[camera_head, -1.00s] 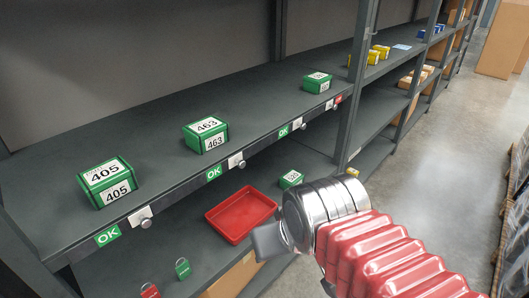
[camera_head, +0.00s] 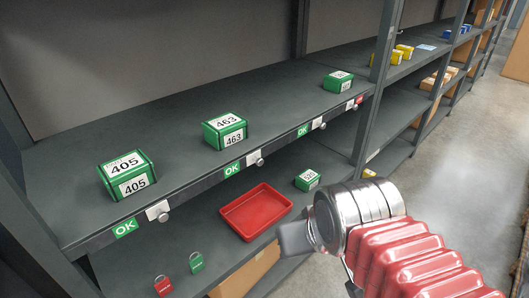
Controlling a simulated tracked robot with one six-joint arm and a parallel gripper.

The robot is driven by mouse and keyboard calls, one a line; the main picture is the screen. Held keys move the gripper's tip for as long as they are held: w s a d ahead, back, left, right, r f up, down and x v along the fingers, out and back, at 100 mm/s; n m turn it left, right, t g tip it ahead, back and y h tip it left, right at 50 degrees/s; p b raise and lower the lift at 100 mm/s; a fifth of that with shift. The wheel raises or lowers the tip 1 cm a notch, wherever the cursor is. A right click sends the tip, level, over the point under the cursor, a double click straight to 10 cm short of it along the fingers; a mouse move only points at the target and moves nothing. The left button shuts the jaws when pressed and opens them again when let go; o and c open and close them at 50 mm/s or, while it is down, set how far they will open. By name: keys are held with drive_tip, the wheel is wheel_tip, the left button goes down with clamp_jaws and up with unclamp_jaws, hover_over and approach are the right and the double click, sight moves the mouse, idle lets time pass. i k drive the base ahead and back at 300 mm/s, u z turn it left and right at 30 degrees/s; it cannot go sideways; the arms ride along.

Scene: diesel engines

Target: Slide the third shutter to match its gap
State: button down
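Small white shutters with round knobs sit along the upper shelf's front edge. The first (camera_head: 158,211) has a green OK label to its left, below the box marked 405 (camera_head: 127,175). The second (camera_head: 254,158) has a green OK to its left, below the box marked 463 (camera_head: 225,131). The third from the left (camera_head: 318,124) also has a green OK (camera_head: 302,131) to its left. A red label (camera_head: 359,100) with a white patch beside it is farther right, below a third green box (camera_head: 338,82). My gripper (camera_head: 293,238) is in front of the lower shelf, away from the shutters; its opening is hidden.
The lower shelf holds a red tray (camera_head: 232,217), a green box (camera_head: 307,180), a red padlock-like tag (camera_head: 163,285) and a green one (camera_head: 196,263). A shelf post (camera_head: 376,75) stands right of the third green box. The floor (camera_head: 450,160) at right is clear.

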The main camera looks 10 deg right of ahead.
sight(317, 122)
drive_tip(key=z, duration=1.65)
drive_tip(key=i, duration=0.85)
drive_tip(key=u, duration=0.7)
